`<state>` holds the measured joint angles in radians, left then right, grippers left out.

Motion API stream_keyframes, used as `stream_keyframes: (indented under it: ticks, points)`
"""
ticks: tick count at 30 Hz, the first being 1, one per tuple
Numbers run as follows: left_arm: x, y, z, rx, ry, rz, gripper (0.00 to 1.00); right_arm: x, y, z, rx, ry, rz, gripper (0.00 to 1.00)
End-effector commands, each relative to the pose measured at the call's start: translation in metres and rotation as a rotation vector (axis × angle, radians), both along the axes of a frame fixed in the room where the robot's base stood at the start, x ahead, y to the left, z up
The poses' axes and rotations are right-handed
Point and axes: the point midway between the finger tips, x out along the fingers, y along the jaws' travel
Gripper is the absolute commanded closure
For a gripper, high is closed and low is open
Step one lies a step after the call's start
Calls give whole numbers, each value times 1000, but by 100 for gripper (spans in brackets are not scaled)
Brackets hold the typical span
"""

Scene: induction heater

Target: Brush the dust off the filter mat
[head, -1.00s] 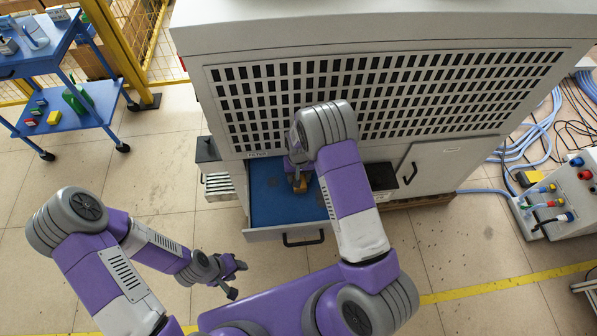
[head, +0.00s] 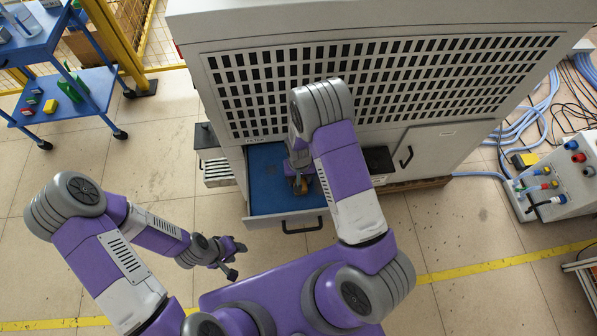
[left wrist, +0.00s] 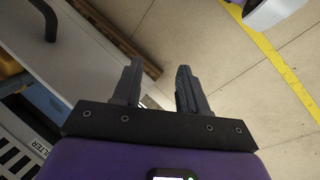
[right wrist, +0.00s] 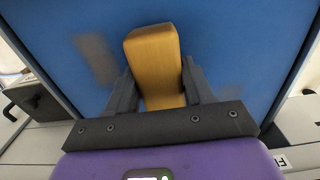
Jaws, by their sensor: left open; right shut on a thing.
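The blue filter mat (head: 266,190) lies in a pulled-out drawer (head: 262,222) at the front of the grey cabinet. My right gripper (head: 300,181) is over the mat, shut on a yellow-brown brush (head: 301,186). The right wrist view shows the brush's wooden block (right wrist: 155,62) between the fingers (right wrist: 158,88), with the mat (right wrist: 230,45) behind it. A greyish dust patch (right wrist: 95,58) shows on the mat left of the brush; bristles are hidden. My left gripper (head: 232,259) is open and empty, in front of the drawer to the left; its fingers (left wrist: 155,88) are spread apart.
The cabinet's vent grille (head: 390,90) rises behind the drawer. A black handle (head: 302,227) is on the drawer front. A blue cart (head: 68,95) stands at the left, a connector box (head: 570,180) with hoses at the right. Floor in front is clear.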

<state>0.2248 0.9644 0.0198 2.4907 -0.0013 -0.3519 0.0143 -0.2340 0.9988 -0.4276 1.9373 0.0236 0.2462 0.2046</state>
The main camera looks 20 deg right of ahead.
Motion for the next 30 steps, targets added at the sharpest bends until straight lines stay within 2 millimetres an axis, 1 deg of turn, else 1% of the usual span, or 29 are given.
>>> stream_keyframes:
  ticks: [1, 8, 14, 18, 25, 30]
  points:
    - [0, 0, 1, 0, 0, 0, 57, -4, 1, 0, 0, 4, 0, 76]
    - [0, 0, 3, 0, 0, 0, 57, -12, 2, 0, 0, 5, 0, 76]
    - [0, 0, 7, 0, 0, 0, 57, -30, 7, 1, -1, 6, 0, 76]
    - [0, 0, 9, 0, 0, 0, 57, -38, 9, 2, 0, 3, -1, 76]
    - [0, 0, 8, 0, 0, 0, 57, -40, 12, 1, 0, 1, 0, 76]
    - [0, 0, 7, 0, 0, 0, 57, -37, 23, -1, 0, 1, 2, 76]
